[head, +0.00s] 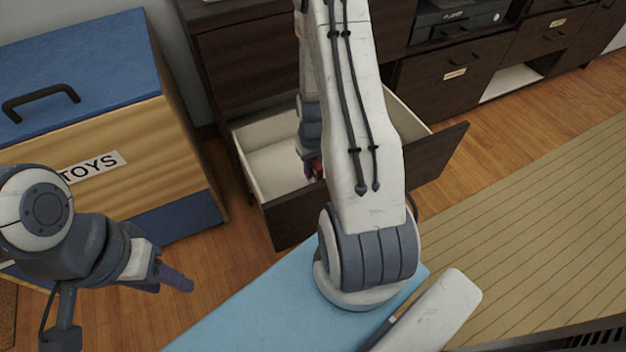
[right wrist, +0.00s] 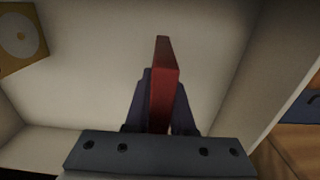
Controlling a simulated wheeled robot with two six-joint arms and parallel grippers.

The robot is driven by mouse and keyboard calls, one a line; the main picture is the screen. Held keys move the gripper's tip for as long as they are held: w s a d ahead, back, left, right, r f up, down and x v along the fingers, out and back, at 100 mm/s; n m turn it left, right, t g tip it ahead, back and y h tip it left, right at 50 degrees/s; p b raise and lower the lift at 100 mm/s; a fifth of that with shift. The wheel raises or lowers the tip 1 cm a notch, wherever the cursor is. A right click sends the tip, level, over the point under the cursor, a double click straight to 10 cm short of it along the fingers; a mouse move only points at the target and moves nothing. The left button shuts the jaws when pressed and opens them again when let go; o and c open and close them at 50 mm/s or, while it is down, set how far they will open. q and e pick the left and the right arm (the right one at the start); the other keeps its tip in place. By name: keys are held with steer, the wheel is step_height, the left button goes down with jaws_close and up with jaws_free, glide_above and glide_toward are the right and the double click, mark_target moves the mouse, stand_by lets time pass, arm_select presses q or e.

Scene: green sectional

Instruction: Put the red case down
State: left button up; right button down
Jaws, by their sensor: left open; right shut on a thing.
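The red case (right wrist: 166,82) stands on edge between the dark fingers of my right gripper (right wrist: 160,104), which is shut on it. In the head view only a small red part of the case (head: 317,168) shows; my right arm hides the rest. My right gripper reaches into the open drawer (head: 274,169), over its pale floor. I cannot tell whether the case touches the drawer floor. My left gripper (head: 172,277) is open and empty, in front of the toy chest at the left.
A blue-lidded wooden toy chest (head: 187,140) stands left of the drawer. A yellow square thing with a pale disc (right wrist: 20,40) lies in the drawer's corner in the right wrist view. Dark cabinets (head: 455,72) stand behind. Clear pale drawer floor surrounds the case.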

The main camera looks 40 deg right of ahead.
mark_target(313, 178)
step_height(313, 178, down, 4)
steer(key=shift+r+b, duration=0.1)
steer(key=shift+b, duration=1)
steer(key=shift+r, duration=0.1)
steer(key=c, duration=0.8)
jaws_free()
steer(key=shift+o, duration=0.2)
